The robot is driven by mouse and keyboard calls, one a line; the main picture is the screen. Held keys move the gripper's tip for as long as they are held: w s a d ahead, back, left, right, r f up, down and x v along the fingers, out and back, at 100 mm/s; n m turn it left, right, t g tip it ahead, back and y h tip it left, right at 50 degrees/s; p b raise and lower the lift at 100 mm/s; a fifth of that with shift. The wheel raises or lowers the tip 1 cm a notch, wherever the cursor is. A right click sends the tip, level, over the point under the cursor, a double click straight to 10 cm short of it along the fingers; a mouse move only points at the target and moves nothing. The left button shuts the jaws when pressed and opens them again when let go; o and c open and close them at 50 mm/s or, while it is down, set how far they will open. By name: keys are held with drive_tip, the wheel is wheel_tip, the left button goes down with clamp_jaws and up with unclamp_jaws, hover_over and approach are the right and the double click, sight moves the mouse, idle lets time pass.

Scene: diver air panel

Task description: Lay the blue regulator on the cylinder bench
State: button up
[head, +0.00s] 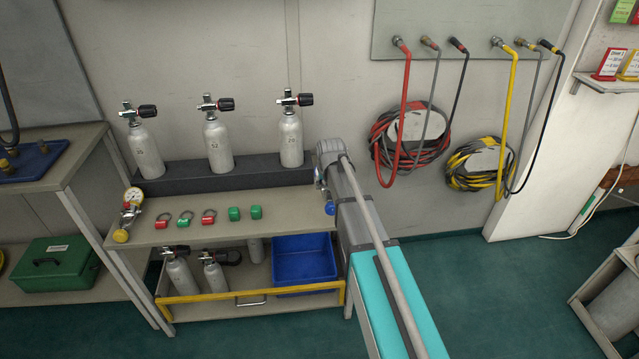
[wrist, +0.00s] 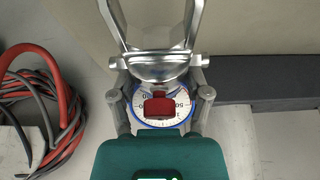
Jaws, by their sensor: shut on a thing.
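The blue regulator (head: 330,208) is mostly hidden by my arm in the head view; only a small blue part shows. In the wrist view its round white gauge (wrist: 143,106) has a blue rim and a red part across the middle. My gripper (head: 326,186) is shut on it, with one finger on each side of the gauge. It is held at the right end of the cylinder bench (head: 270,197), apparently above the bench top. Whether it touches anything is hidden. A yellow regulator (head: 122,236) with a gauge lies at the bench's left end.
Three grey cylinders (head: 218,146) stand along the dark back ledge (head: 180,176). Several red and green rings and caps (head: 209,217) lie mid-bench. Bare bench top shows around them. A blue bin (head: 303,262) sits below. Red hoses (head: 407,110) hang at right.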

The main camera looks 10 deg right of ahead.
drive_tip(key=shift+d, duration=1.8)
drive_tip(key=shift+d, duration=0.25)
drive_tip(key=shift+f+b, duration=1.85)
idle(1.9)
drive_tip(key=o, duration=1.4)
drive_tip(key=shift+r, duration=0.2)
